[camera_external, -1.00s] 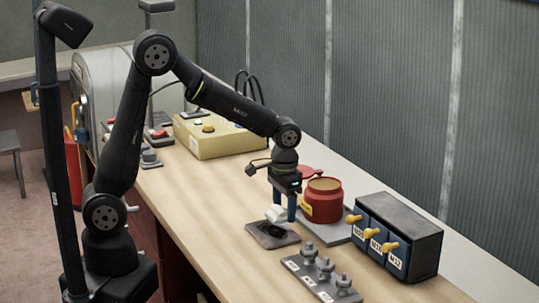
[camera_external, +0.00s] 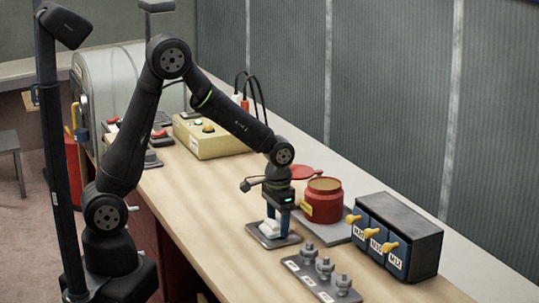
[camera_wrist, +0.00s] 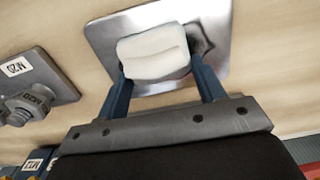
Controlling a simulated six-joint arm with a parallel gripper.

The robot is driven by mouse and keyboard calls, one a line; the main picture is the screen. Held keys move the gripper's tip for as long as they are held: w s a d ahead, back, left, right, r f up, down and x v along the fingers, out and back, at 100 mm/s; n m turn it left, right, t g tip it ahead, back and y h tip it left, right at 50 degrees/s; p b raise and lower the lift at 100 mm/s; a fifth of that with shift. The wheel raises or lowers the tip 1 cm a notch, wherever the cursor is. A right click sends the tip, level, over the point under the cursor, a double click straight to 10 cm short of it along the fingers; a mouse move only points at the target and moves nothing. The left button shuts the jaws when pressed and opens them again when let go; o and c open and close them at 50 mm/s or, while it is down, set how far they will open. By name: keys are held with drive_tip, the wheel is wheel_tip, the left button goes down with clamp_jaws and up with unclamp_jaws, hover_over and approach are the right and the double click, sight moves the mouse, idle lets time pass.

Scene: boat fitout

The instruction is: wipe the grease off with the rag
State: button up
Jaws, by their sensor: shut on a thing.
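The white rag (camera_external: 269,229) is held between the two blue fingers of my gripper (camera_external: 279,226), which is shut on it. In the wrist view the folded rag (camera_wrist: 152,55) lies over the shiny metal plate (camera_wrist: 105,38) and appears to touch it. My gripper (camera_wrist: 160,75) is above the plate there. A dark grease smear (camera_wrist: 203,44) shows just right of the rag; the part under the rag is hidden. In the external view the plate (camera_external: 273,243) lies flat on the bench, and the smear is hidden.
A red pot (camera_external: 323,203) stands on a grey tray (camera_external: 337,229) close behind my gripper. A rack of bolts (camera_external: 319,280) is in front of the plate. A bin block (camera_external: 410,235) with yellow-handled drawers stands at right. A yellow control box (camera_external: 212,137) is farther back. The bench between is clear.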

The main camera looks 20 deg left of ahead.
drive_tip(key=shift+w+a, duration=2.7)
drive_tip(key=shift+a, duration=0.05)
drive_tip(key=shift+s+d, duration=4)
wheel_tip(320, 180, up, 8)
